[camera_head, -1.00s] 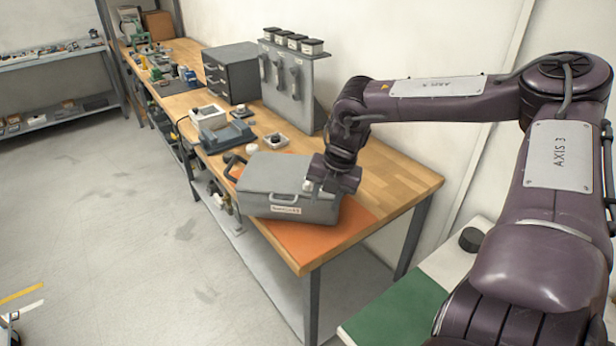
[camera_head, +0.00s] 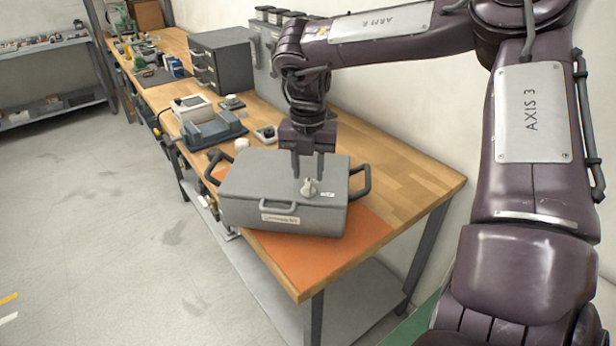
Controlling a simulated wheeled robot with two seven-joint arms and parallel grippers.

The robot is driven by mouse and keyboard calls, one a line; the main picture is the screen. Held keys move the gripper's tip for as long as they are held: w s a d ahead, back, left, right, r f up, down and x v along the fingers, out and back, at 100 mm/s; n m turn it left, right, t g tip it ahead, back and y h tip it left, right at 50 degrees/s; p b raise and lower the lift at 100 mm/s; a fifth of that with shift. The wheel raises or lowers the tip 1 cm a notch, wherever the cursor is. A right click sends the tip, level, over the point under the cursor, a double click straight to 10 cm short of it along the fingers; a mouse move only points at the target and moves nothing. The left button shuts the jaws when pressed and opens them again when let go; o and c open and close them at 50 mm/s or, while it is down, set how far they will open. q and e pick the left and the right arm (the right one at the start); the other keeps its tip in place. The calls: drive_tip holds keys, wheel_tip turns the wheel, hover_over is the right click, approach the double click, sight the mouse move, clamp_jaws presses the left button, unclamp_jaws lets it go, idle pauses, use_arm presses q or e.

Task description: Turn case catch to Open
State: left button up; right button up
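A grey case (camera_head: 262,183) with a black handle on each side sits at an angle on the workbench, partly over an orange mat (camera_head: 290,262). A pale catch knob (camera_head: 309,188) stands on the right part of its lid, beside a small white label (camera_head: 327,194). My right gripper (camera_head: 307,173) points down just above and behind the knob. Its two fingers are apart with a gap between them, and I see nothing held. Whether the fingertips touch the lid or knob I cannot tell. My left gripper is out of view.
The wooden bench (camera_head: 400,172) is bare to the right of the case. Behind it stand a grey tray-like device (camera_head: 212,131), small parts and a dark drawer cabinet (camera_head: 222,64). A wall is close on the right.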

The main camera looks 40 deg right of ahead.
sight(308, 183)
wheel_tip(308, 183, down, 3)
drive_tip(key=shift+w+d+r, duration=0.15)
drive_tip(key=shift+r, duration=0.05)
drive_tip(key=shift+f, duration=0.35)
drive_tip(key=c, duration=0.6)
clamp_jaws()
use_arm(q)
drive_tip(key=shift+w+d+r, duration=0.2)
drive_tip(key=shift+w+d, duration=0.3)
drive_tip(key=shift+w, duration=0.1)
